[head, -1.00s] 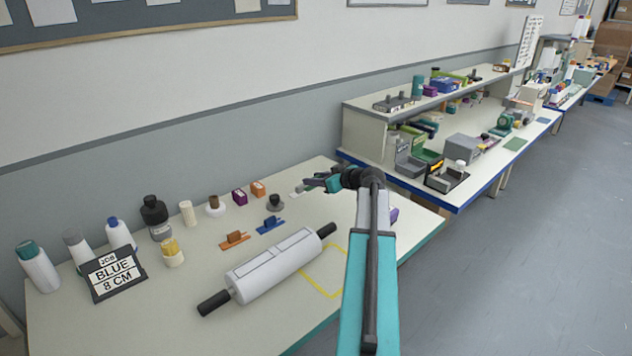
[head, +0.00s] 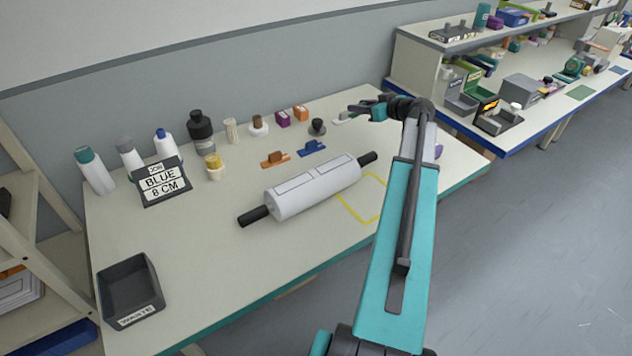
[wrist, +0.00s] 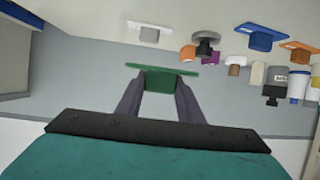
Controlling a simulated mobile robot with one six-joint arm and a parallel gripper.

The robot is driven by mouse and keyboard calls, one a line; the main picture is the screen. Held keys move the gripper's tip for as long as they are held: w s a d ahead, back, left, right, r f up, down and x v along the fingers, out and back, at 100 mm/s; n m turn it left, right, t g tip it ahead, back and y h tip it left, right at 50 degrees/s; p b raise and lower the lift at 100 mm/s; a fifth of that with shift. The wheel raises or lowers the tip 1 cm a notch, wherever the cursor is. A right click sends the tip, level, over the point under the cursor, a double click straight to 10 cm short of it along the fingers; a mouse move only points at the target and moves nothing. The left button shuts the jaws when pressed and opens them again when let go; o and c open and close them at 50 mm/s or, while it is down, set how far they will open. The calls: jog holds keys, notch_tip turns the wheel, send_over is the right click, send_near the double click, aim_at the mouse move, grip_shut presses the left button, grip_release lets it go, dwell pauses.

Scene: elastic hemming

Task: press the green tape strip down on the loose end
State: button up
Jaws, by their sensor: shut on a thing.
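The green tape strip (wrist: 165,70) is a thin flat bar with a block-like green grip, seen in the wrist view. My gripper (wrist: 160,84) is shut on that grip, with a dark finger on each side. In the head view my gripper (head: 356,108) is over the far right part of the table, and the strip is hard to make out there. A white roller (head: 315,188) with dark handles lies across the middle of the table, with pale outlined rectangles on top. I cannot make out a loose end.
Orange (head: 273,159), blue (head: 312,148) and grey (head: 343,118) strips lie behind the roller. Bottles and a "BLUE 8 CM" sign (head: 162,182) stand at the left. A dark tray (head: 131,287) is at the front left. The table's front middle is clear.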

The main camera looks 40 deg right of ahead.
dwell(0.3)
jog(key=shift+o, duration=1.4)
jog(key=shift+c, duration=0.8)
jog(key=w+a+r, duration=0.1)
jog(key=w+a, duration=0.4)
jog(key=a, duration=0.4)
jog(key=w+a+r, duration=0.1)
jog(key=w+a, duration=0.3)
jog(key=a, duration=0.5)
jog(key=w+a+r, duration=0.1)
jog(key=w+a, duration=0.4)
jog(key=a, duration=0.4)
jog(key=a+r, duration=0.4)
jog(key=a, duration=1)
jog(key=w+a+r, duration=0.1)
jog(key=a+r, duration=0.3)
jog(key=a, duration=1)
jog(key=shift+w+r, duration=0.15)
jog(key=shift+r, duration=0.2)
jog(key=shift+d, duration=0.1)
